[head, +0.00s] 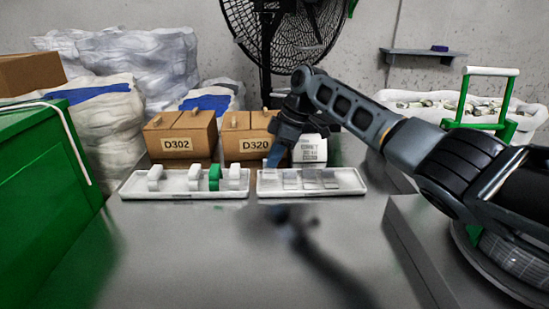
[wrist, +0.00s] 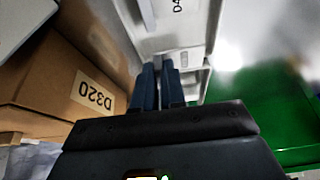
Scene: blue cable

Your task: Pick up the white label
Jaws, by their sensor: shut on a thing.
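My gripper (head: 273,160) hangs with its blue fingers pointing down, above the back left part of the right white tray (head: 350,189). In the wrist view its two blue fingers (wrist: 158,66) are close together, with a narrow pale strip between them. The jaws are shut on this thin thing, which looks like the white label; the fingers hide most of it. Small pale pieces (head: 310,180) stand in a row in the right tray. The left white tray (head: 190,194) holds several white pieces and one green piece (head: 214,177).
Brown boxes marked D302 (head: 180,135) and D320 (head: 244,140) stand behind the trays. A white printed box (head: 311,150) is right of my gripper. A green container (head: 45,150) borders the left. The grey table (head: 180,250) is clear in front.

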